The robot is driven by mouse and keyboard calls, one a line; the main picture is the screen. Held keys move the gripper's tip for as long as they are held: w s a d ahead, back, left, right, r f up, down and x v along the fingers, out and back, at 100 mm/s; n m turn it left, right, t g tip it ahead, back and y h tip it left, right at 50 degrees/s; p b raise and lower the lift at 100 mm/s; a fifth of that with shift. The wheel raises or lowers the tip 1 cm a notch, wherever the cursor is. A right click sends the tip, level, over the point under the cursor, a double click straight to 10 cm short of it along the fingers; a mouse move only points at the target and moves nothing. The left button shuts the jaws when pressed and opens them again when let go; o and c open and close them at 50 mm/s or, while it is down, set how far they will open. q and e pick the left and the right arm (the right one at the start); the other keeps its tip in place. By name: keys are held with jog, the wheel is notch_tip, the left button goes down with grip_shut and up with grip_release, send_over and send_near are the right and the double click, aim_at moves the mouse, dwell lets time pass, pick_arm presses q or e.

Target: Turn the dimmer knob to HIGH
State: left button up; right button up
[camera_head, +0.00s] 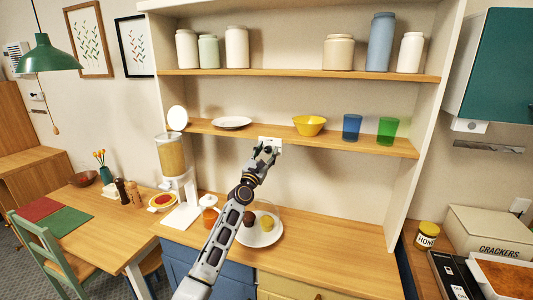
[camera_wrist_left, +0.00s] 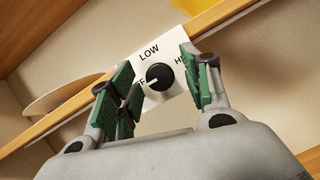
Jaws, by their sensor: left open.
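The dimmer knob (camera_wrist_left: 160,76) is a round black knob with a white pointer mark, set on a white plate (camera_wrist_left: 162,52) on the edge of the wooden shelf. LOW shows above the knob. A label ending in F shows at its left, and the pointer is turned toward that side. The label on the right is partly hidden by a finger, with only H showing. My left gripper (camera_head: 267,147) is open in front of the plate, its green-padded fingers on either side of the knob with gaps visible. In the head view the gripper hides the knob.
The shelf (camera_head: 385,143) holds a white plate (camera_head: 231,122), a yellow bowl (camera_head: 309,125), a blue cup (camera_head: 352,127) and a green cup (camera_head: 387,130). Below, the counter (camera_head: 330,256) holds a dispenser (camera_head: 171,157) and a plate with food (camera_head: 263,239). The counter's right part is clear.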

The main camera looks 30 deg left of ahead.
pick_arm(q)
jog(key=c, duration=1)
jog(key=shift+c, duration=0.2)
